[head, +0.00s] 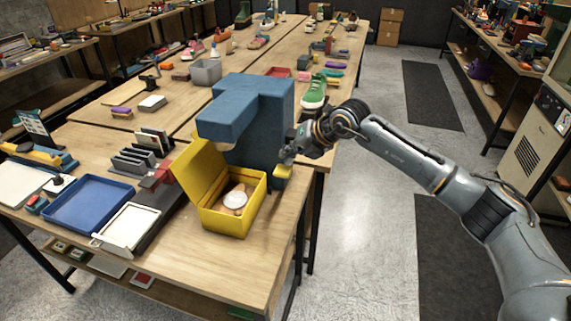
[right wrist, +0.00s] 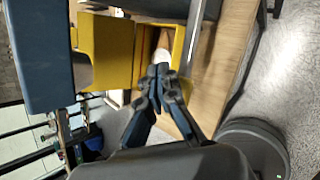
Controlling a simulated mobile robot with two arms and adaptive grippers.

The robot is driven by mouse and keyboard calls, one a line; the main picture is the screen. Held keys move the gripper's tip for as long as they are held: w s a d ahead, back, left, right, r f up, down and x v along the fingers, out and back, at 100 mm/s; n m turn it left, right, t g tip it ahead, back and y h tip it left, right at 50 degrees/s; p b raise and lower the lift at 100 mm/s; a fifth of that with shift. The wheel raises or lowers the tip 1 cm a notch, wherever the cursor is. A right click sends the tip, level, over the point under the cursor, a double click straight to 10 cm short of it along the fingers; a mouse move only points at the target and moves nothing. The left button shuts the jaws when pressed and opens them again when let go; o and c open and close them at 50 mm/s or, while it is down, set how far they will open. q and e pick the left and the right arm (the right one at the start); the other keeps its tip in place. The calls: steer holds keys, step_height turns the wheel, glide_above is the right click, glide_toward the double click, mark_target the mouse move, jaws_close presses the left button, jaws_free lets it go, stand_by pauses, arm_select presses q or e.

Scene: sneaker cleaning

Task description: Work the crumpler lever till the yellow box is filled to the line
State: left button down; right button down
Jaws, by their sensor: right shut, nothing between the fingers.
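The blue crumpler (head: 262,112) stands on the near wooden table. A yellow handle (head: 282,172) sticks out low on its right side, which I take for the lever. The open yellow box (head: 228,221) stands in front of it, lid raised at the left. A brown piece and a round white piece (head: 235,200) lie inside; no fill line is readable. My right gripper (head: 285,156) is beside the handle, shut and empty; contact cannot be told. In the right wrist view its fingertips (right wrist: 162,76) meet in front of the yellow box (right wrist: 190,42). My left gripper is out of view.
Left of the box are a blue tray (head: 68,221), a white tray (head: 128,240) and grey upright holders (head: 135,160). The table's front right corner is bare, and open floor lies to the right.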

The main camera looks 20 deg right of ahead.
steer(key=shift+f, duration=0.15)
steer(key=shift+f+b, duration=0.3)
steer(key=shift+b, duration=0.1)
step_height(320, 180, down, 7)
steer(key=b, duration=0.5)
steer(key=shift+s+r, duration=0.2)
stand_by(4.8)
steer(key=shift+a+r, duration=0.1)
steer(key=shift+r, duration=0.05)
stand_by(0.5)
steer(key=shift+w+r+p, duration=0.2)
steer(key=shift+r+p, duration=1.8)
steer(key=shift+r, duration=1.6)
